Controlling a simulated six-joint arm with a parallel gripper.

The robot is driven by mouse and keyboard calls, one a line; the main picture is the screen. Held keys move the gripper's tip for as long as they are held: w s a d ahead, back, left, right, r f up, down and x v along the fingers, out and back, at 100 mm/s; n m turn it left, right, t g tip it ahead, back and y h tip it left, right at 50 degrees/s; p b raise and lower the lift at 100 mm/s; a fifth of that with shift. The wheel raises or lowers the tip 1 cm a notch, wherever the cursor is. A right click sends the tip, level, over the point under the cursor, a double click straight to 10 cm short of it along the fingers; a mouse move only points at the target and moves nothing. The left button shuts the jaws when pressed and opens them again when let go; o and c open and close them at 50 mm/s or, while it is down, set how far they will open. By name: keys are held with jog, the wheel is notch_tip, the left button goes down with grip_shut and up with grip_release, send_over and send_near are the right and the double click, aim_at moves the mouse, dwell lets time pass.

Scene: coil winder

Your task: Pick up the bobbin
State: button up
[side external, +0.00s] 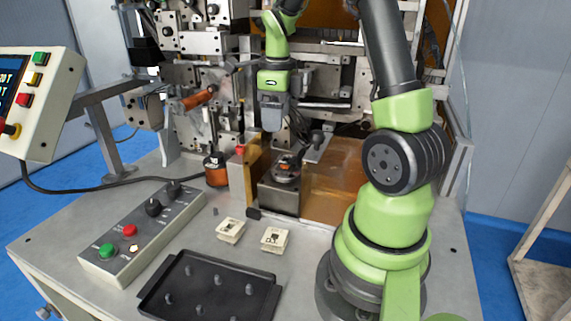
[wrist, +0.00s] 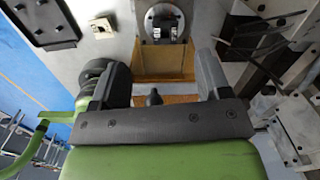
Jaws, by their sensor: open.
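Two small cream, square-flanged parts that look like bobbins lie on the grey table in the side view: the left one (side external: 230,230) and the right one (side external: 274,239), a short gap apart. One cream bobbin (wrist: 102,28) shows in the wrist view, near the top and left of centre. My gripper (side external: 271,124) hangs above and behind them, over the area of the round fixture (side external: 287,168). In the wrist view my gripper (wrist: 160,62) has its two dark fingers wide apart with nothing between them. It touches no bobbin.
A black tray (side external: 160,309) with several upright pegs lies at the table's front. A button box (side external: 141,236) stands left of it. A copper-coloured spool (side external: 216,171) and winder machinery (side external: 197,58) stand behind. An amber panel (side external: 333,196) is beside the fixture.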

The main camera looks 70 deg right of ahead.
aim_at(285, 161)
jog(key=shift+s+d+f+m, duration=0.2)
jog(key=shift+d+f+m, duration=0.5)
jog(key=shift+f+m, duration=0.3)
notch_tip(285, 161, down, 4)
jog(key=shift+r, duration=0.2)
jog(key=f, duration=0.3)
jog(key=s+f, duration=0.1)
jog(key=shift+s+a+f, duration=0.1)
jog(key=shift+a+f, duration=0.15)
jog(key=shift+f, duration=0.65)
jog(key=c, duration=1)
